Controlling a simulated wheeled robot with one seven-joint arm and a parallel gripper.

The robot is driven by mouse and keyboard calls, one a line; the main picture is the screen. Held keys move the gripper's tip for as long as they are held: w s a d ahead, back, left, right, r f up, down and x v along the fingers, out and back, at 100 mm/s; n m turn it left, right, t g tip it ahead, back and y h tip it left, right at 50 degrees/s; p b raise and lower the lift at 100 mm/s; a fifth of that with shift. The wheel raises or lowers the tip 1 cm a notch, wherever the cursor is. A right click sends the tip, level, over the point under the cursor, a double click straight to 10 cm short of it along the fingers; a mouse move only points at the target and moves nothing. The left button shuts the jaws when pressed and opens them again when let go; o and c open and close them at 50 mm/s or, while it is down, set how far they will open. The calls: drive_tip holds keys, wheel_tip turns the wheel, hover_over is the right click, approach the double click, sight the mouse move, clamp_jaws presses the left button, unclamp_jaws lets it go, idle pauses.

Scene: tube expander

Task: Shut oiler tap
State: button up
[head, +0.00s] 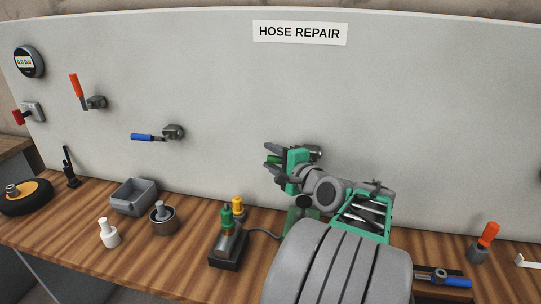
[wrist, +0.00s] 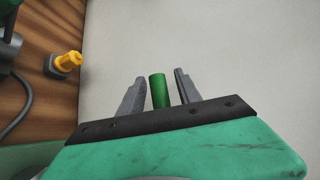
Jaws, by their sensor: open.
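My gripper (head: 270,158) is open in front of the board, right of the blue-handled tap. In the wrist view its two fingers (wrist: 160,76) stand on either side of a green handle (wrist: 158,91), with a gap visible on both sides. My gripper mostly hides that tap in the head view; a grey part of its body (head: 316,152) shows behind. Two other wall taps are an orange-handled one (head: 96,102), handle raised, and a blue-handled one (head: 173,132), handle pointing left. No label shows which one is the oiler tap.
A device with green and yellow fittings (head: 229,245) stands on the wooden bench below my gripper; its yellow fitting (wrist: 66,62) shows in the wrist view. A grey bin (head: 134,196) and white fitting (head: 109,233) are left. The board (head: 220,80) around my gripper is mostly clear.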

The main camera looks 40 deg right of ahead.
drive_tip(key=shift+w, duration=0.4)
clamp_jaws()
drive_tip(key=shift+d, duration=0.1)
idle(1.1)
